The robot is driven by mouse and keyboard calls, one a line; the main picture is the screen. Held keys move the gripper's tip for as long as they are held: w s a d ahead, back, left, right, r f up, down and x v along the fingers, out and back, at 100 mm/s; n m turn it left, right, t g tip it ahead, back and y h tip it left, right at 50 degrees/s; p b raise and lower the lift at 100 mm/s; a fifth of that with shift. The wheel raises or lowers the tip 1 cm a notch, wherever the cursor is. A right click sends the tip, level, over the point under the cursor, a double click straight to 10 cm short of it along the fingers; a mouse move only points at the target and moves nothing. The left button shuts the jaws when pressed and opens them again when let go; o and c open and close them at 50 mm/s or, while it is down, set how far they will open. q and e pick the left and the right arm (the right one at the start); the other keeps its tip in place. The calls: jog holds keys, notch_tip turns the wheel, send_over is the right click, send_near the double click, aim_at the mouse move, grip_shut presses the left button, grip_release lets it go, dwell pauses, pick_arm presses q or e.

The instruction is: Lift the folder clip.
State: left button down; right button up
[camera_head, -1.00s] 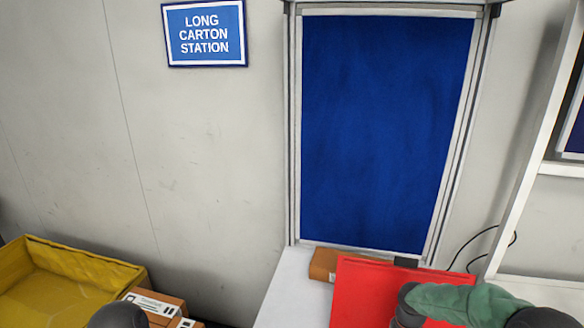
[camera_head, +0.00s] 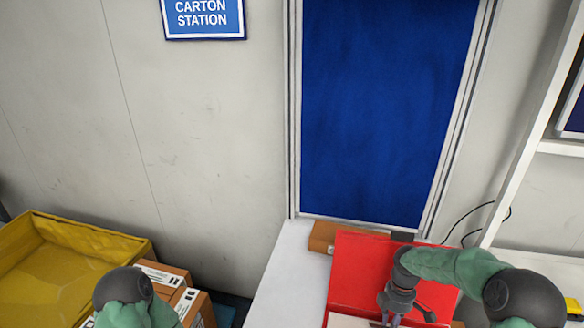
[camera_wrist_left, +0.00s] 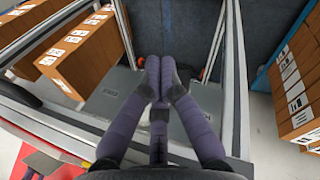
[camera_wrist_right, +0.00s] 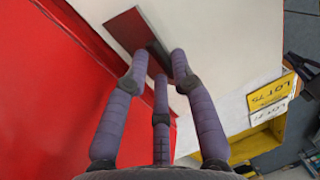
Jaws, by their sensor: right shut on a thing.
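The folder clip (camera_wrist_right: 136,30) is a dark, flat, thin plate in the right wrist view. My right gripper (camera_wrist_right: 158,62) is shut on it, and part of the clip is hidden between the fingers. In the head view the right gripper (camera_head: 385,318) points down at the lower edge of the red folder (camera_head: 362,272), and the clip is hard to make out there. I cannot tell how far the clip is from the surface below. My left gripper (camera_wrist_left: 160,68) has its fingertips together and looks empty, away from the folder.
A brown box (camera_head: 321,237) lies behind the folder on the white table (camera_head: 283,275). A yellow bin (camera_head: 70,265) and labelled cartons (camera_head: 168,277) stand at the left.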

dwell(0.4)
jog(key=shift+w+r+p, duration=0.2)
jog(key=shift+p, duration=0.2)
grip_shut()
jog(key=shift+w+d+r+g+p, duration=0.25)
jog(key=shift+w+g+p, duration=0.15)
jog(key=shift+w+p, duration=0.3)
jog(key=shift+s+a, duration=0.1)
jog(key=shift+s, duration=0.05)
jog(key=o, duration=0.8)
grip_release()
jog(key=shift+o, duration=0.8)
jog(key=shift+r, duration=0.15)
jog(key=p+v, duration=0.4)
jog(key=v, duration=0.2)
jog(key=shift+r, duration=0.4)
